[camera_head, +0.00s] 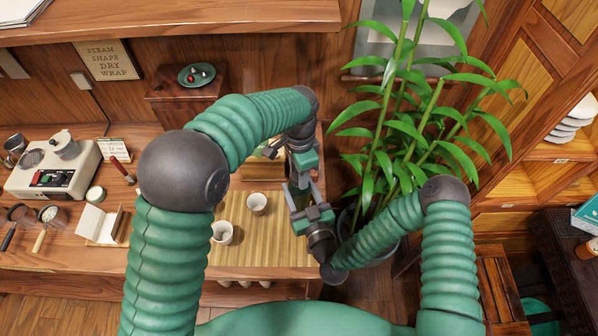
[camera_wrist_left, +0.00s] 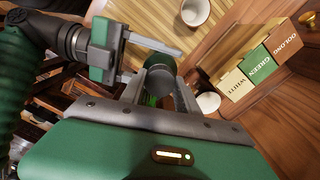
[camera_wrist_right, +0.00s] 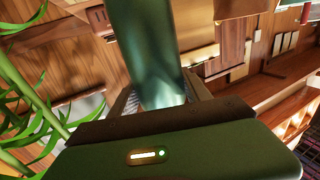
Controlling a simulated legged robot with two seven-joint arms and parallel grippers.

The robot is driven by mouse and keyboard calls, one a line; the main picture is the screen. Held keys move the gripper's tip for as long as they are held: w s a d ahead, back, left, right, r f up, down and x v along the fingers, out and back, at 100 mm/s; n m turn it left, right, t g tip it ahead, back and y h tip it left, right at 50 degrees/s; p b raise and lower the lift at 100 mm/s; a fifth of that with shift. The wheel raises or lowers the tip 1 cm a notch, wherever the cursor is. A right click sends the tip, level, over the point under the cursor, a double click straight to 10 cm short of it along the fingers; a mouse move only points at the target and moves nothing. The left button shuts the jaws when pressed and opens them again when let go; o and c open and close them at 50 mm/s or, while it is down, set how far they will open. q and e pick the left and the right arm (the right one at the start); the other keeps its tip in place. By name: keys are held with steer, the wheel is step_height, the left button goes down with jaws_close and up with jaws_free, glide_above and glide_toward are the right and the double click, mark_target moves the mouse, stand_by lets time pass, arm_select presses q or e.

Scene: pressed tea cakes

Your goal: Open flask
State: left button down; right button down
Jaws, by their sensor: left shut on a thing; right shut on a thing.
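The flask is a glossy green metal cylinder (camera_wrist_right: 145,45), large in the right wrist view. My right gripper (camera_wrist_right: 160,98) is shut on its body. In the left wrist view a dark grey round end (camera_wrist_left: 161,78), with some green below it, lies between the fingers of my left gripper (camera_wrist_left: 163,88), which is shut on it. I cannot tell whether this end is apart from the body. In the head view my left gripper (camera_head: 301,177) and right gripper (camera_head: 297,193) meet above the right edge of the bamboo mat, and they mostly hide the flask.
Two white cups (camera_head: 257,203) (camera_head: 222,232) stand on the bamboo mat (camera_head: 262,256). A leafy potted plant (camera_head: 385,170) stands close to the right of the grippers. Labelled tea boxes (camera_wrist_left: 259,66) are near the left gripper.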

arm_select(q)
steer(key=n, duration=0.7)
steer(key=shift+r, duration=0.1)
steer(key=n, duration=0.3)
steer(key=shift+w, duration=0.1)
steer(key=n, duration=0.7)
steer(key=shift+n, duration=0.4)
steer(key=c, duration=0.9)
jaws_free()
steer(key=shift+r, duration=0.1)
